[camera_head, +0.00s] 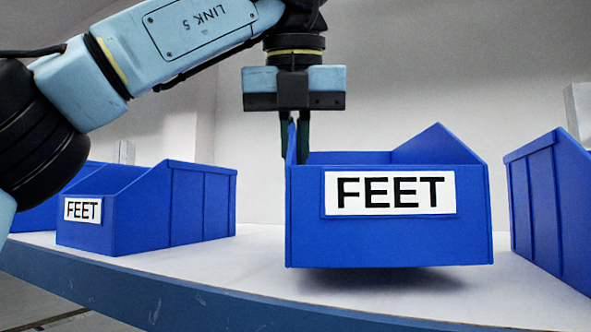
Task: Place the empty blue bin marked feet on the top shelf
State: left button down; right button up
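A blue bin with a white FEET label (390,245) is in the middle right, its front facing the camera. A dark shadow lies under it, and it appears to hang level a little above the white shelf surface (255,262). My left gripper (295,150) points down from above with its two dark fingers on either side of the bin's left wall, shut on it. The lower part of one finger is hidden behind the bin's front. Nothing shows above the rim, but the bin's floor is hidden. My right gripper is not in view.
Another blue FEET bin (140,225) stands on the shelf at left, with a further blue bin (35,215) partly behind it. A blue bin (555,210) stands at the right edge, close to the held one. The shelf's blue front edge (150,300) runs below; bare shelf shows between the bins.

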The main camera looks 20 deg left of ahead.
pick_arm(q)
jog(key=shift+w+a+f, duration=0.1)
jog(key=shift+f, duration=0.85)
jog(key=c, duration=1.6)
grip_release()
jog(key=shift+c, duration=0.2)
jog(key=shift+r, duration=0.1)
jog(key=shift+v, duration=3.75)
